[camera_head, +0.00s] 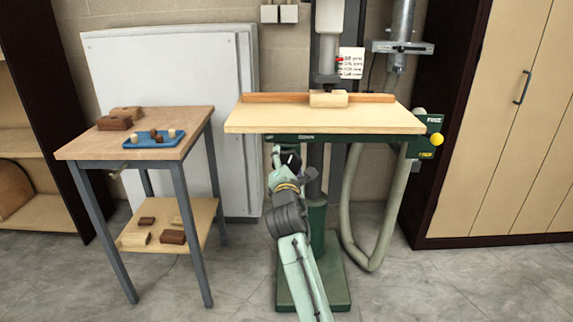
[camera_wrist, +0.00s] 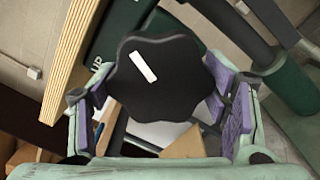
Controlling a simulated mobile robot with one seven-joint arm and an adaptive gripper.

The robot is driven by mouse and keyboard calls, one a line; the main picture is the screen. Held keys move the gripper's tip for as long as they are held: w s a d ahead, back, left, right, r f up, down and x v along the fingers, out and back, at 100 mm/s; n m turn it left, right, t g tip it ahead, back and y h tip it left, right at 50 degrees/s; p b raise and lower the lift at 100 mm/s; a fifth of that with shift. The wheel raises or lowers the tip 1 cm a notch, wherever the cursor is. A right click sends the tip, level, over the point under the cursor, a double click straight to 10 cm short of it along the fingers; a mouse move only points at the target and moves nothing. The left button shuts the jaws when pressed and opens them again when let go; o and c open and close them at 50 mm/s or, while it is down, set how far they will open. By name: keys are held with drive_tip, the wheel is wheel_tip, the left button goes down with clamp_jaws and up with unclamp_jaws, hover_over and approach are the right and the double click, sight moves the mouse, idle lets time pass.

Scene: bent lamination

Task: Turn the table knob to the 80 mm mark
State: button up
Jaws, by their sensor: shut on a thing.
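The table knob (camera_wrist: 165,85) is black and lobed, with a white line on its face, and fills the middle of the wrist view. The line slants from upper left to lower right. My gripper (camera_wrist: 162,108) has its purple-lined fingers on opposite sides of the knob and is shut on it. In the head view my gripper (camera_head: 287,157) is under the front edge of the machine's pale wooden table (camera_head: 320,120), and the knob cannot be made out there. No 80 mm mark is readable in either view.
The table edge (camera_wrist: 72,50) runs close beside my left finger in the wrist view. A wooden fence with a block (camera_head: 328,99) lies on the table. A grey hose (camera_head: 350,225) hangs right of my arm. A workbench (camera_head: 80,150) with a blue tray stands left.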

drive_tip(key=shift+w+a+f, duration=0.1)
drive_tip(key=shift+f, duration=0.9)
drive_tip(key=o, duration=0.7)
drive_tip(key=shift+o, duration=1.4)
drive_tip(key=shift+w+f, duration=0.1)
drive_tip(key=shift+w, duration=0.05)
drive_tip(key=shift+o, duration=0.9)
drive_tip(key=shift+r, duration=0.35)
drive_tip(key=s, duration=1.2)
